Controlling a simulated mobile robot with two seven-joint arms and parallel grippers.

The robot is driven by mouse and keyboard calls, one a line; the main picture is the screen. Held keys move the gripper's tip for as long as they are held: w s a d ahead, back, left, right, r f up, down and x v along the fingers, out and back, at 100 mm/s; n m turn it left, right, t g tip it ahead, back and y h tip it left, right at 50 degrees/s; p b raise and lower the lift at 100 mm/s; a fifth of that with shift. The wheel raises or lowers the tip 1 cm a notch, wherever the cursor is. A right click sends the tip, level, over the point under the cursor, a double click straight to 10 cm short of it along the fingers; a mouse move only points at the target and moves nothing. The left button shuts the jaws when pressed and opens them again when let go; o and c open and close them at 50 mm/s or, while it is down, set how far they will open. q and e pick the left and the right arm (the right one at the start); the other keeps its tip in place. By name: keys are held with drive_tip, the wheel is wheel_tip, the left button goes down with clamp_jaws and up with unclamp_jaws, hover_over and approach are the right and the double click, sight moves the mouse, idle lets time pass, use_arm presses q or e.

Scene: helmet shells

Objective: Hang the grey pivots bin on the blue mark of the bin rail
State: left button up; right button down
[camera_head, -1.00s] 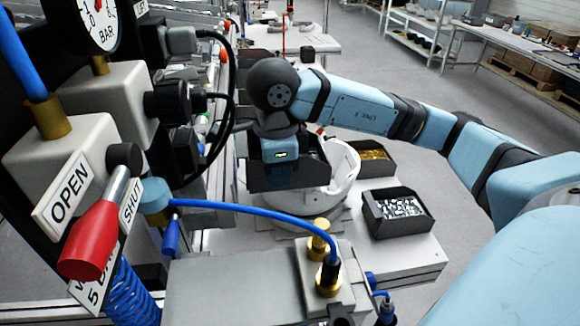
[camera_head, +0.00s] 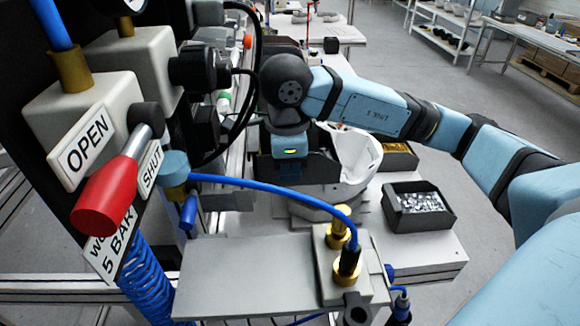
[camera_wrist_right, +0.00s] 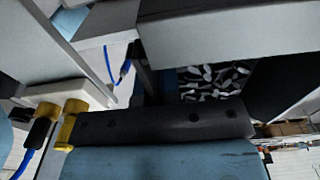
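My right gripper (camera_head: 290,165) hangs above the far part of the bench, beside the white helmet shell (camera_head: 358,150). A dark grey bin (camera_head: 322,168) is right at its fingers, and the gripper appears shut on its wall. The fingertips are hidden in the head view. The right wrist view shows a dark finger (camera_wrist_right: 146,75) and a grey wall (camera_wrist_right: 220,30) close to it, with several pale grey small parts (camera_wrist_right: 210,82) in a dark bin below. I cannot tell the blue mark on the rail from these views. My left gripper is not in view.
A dark bin of silvery parts (camera_head: 418,203) and a bin of brass-coloured parts (camera_head: 398,155) stand right of the shell. A valve block with a red lever (camera_head: 108,200), a blue hose (camera_head: 260,187) and brass fittings (camera_head: 345,270) crowd the near left.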

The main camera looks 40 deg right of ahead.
drive_tip(key=c, duration=1.2)
unclamp_jaws()
drive_tip(key=shift+c, duration=0.2)
drive_tip(key=shift+r, duration=0.1)
wheel_tip(320, 180, up, 14)
drive_tip(key=shift+w+a+p, duration=0.15)
drive_tip(key=shift+a+p, duration=0.1)
drive_tip(key=shift+p, duration=0.2)
drive_tip(key=shift+f, duration=0.2)
